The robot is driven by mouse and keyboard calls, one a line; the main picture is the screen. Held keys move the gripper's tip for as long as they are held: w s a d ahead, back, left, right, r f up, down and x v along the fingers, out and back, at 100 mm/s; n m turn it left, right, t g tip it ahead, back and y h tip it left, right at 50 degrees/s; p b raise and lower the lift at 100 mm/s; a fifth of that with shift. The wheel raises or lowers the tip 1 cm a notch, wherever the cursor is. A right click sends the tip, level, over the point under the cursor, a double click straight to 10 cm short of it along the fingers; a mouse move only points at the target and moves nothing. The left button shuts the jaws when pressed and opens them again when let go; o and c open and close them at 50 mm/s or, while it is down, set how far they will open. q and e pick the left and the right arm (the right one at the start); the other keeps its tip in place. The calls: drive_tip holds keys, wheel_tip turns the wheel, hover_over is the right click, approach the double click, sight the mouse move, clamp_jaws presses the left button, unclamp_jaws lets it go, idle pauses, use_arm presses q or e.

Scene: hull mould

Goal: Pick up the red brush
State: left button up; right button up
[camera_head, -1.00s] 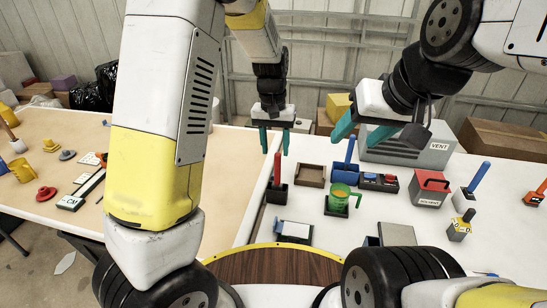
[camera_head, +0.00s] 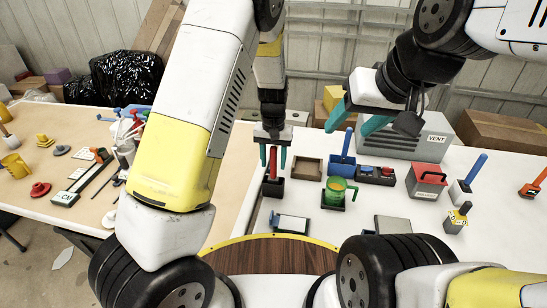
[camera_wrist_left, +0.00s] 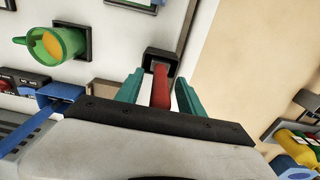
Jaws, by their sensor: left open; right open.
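The red brush (camera_head: 272,162) stands upright with its lower end in a small black holder (camera_head: 273,188) on the white table. My left gripper (camera_head: 272,158) is open, with its teal fingers on either side of the red handle. In the left wrist view the red brush (camera_wrist_left: 161,88) shows between the two open fingers (camera_wrist_left: 160,92), with gaps visible on both sides. The black holder (camera_wrist_left: 161,55) lies just beyond the fingertips. My right gripper (camera_head: 354,118) is open and empty, above the back of the white table near the grey vent box.
A brown tray (camera_head: 307,168), a blue-handled holder (camera_head: 342,165) and a green mug (camera_head: 338,191) stand to the right of the brush. The grey vent box (camera_head: 425,140) is behind. A beige table (camera_head: 50,200) holding several items lies to the left.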

use_arm(q)
clamp_jaws()
drive_tip(key=shift+r, duration=0.1)
